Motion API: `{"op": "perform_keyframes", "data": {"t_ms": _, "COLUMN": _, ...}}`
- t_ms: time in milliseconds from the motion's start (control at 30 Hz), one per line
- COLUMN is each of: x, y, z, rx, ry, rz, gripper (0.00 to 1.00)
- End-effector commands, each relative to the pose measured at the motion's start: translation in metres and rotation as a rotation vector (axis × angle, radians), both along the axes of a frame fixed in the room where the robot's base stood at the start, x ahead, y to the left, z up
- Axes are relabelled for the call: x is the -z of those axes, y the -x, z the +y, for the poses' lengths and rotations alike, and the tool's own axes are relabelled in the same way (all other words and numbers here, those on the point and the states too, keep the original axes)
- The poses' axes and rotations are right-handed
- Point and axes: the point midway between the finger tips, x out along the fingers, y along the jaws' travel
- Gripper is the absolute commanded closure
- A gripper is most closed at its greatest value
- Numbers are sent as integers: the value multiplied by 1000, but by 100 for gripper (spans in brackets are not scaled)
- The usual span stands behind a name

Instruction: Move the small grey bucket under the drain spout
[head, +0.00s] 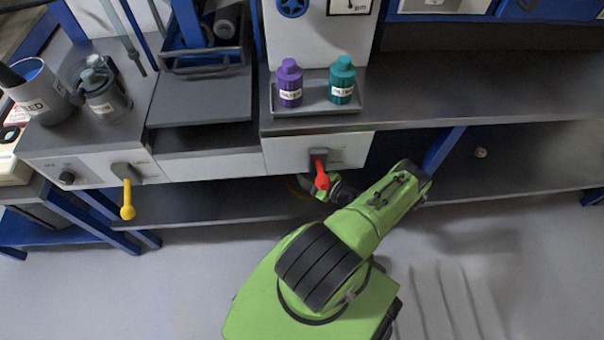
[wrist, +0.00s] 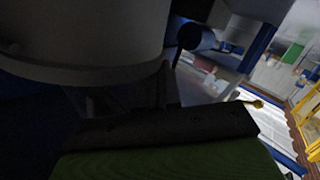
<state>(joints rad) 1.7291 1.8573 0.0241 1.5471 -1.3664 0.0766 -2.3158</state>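In the wrist view a large grey, round-walled thing (wrist: 80,35), which looks like the small grey bucket, fills the upper left very close to the camera. My gripper (wrist: 165,125) shows as a dark bar with green below it, just under that wall. Whether its fingers touch or grip the wall is too dark to tell. In the head view my green arm reaches under the bench front, and the gripper is mostly hidden below the red lever (head: 321,176). The bucket is not clearly visible there. I cannot make out the drain spout for sure in either view.
A yellow lever (head: 128,200) hangs from the left bench front. A purple bottle (head: 289,85) and a teal bottle (head: 342,82) stand in a tray (head: 315,110) on top. The lower shelf (head: 520,170) is largely clear at right. A blue leg (head: 443,150) stands beside my arm.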

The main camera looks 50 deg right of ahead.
Motion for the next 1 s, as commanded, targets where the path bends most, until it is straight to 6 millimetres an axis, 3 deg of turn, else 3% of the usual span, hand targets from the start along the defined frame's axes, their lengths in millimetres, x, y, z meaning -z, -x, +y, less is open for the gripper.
{"op": "perform_keyframes", "data": {"t_ms": 67, "x": 1, "y": -19, "z": 1, "rx": -5, "ry": 0, "rz": -4, "gripper": 100}}
{"op": "perform_keyframes", "data": {"t_ms": 133, "x": 17, "y": -16, "z": 0, "rx": -1, "ry": 1, "rz": -1, "gripper": 100}}
{"op": "perform_keyframes", "data": {"t_ms": 300, "x": 16, "y": -16, "z": 0, "rx": -1, "ry": 1, "rz": 0, "gripper": 100}}
{"op": "perform_keyframes", "data": {"t_ms": 500, "x": 15, "y": -15, "z": 0, "rx": -2, "ry": 0, "rz": 1, "gripper": 69}}
{"op": "perform_keyframes", "data": {"t_ms": 767, "x": 15, "y": -15, "z": 0, "rx": -1, "ry": 0, "rz": 0, "gripper": 68}}
{"op": "perform_keyframes", "data": {"t_ms": 867, "x": 13, "y": -7, "z": 0, "rx": -1, "ry": -1, "rz": 0, "gripper": 68}}
{"op": "perform_keyframes", "data": {"t_ms": 1000, "x": 7, "y": 24, "z": 0, "rx": 4, "ry": 0, "rz": 1, "gripper": 68}}
